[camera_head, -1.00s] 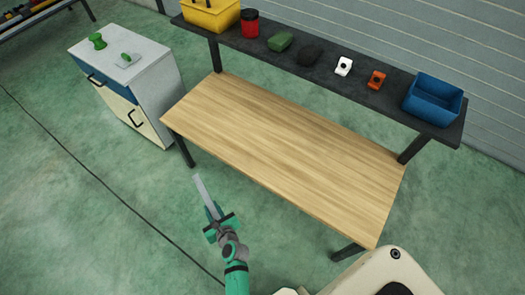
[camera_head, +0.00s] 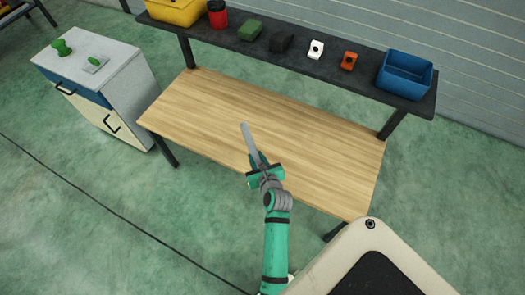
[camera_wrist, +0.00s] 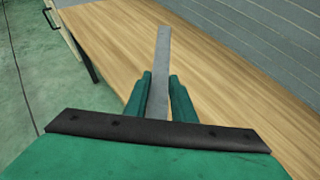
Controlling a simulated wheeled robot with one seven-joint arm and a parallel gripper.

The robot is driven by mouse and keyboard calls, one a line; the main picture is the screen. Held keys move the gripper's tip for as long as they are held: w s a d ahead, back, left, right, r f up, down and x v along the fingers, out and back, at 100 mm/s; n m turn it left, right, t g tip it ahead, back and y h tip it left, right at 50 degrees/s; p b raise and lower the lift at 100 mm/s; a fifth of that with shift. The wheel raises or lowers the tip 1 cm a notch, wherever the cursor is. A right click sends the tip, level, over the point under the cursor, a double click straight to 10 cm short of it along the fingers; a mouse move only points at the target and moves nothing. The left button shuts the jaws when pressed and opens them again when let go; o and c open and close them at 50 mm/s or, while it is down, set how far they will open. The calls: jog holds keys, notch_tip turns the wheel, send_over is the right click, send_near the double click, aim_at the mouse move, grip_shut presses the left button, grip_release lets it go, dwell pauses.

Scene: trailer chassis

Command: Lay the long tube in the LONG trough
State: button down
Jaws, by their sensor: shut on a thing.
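A long grey tube (camera_head: 249,140) is held in my gripper (camera_head: 257,162), which is shut on it near one end. The tube's free end points away from me, over the front part of the wooden table (camera_head: 200,115). In the wrist view, the tube (camera_wrist: 161,60) stands out between the two green fingers of my gripper (camera_wrist: 160,88), with the wooden tabletop behind it. I cannot tell the height of the tube above the table. I see no trough in these views.
A dark shelf (camera_head: 300,62) behind the table carries a yellow bin (camera_head: 178,12), a red can (camera_head: 217,15), small coloured blocks and a blue bin (camera_head: 405,75). A white cabinet (camera_head: 98,80) stands left. The wooden tabletop is bare.

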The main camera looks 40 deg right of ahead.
jog(key=w+d+f, duration=0.1)
jog(key=d+f, duration=0.1)
jog(key=d, duration=0.1)
jog(key=w+d+f, duration=0.1)
jog(key=d+f, duration=0.2)
jog(key=w+d+f, duration=0.1)
jog(key=d+f, duration=0.1)
jog(key=shift+w+d+f, duration=0.4)
jog(key=shift+d+f, duration=0.1)
jog(key=shift+f, duration=1.5)
jog(key=shift+f, duration=0.1)
jog(key=c, duration=1.5)
grip_release()
jog(key=shift+f, duration=0.1)
